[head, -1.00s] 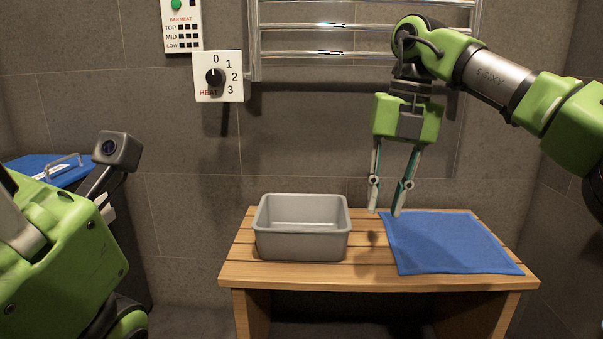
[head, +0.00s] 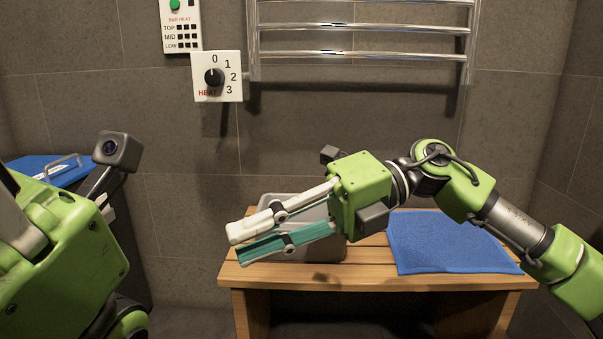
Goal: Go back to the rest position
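My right gripper (head: 240,244) reaches in from the right and points left, in front of the grey bin and above the bench.
A grey bin (head: 300,208), mostly hidden by my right gripper, stands on the wooden bench (head: 380,284). A blue towel (head: 450,243) lies flat on the bench's right side. Behind are the chrome towel rail (head: 360,54), heat dial (head: 217,77) and bar heat panel (head: 182,28).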

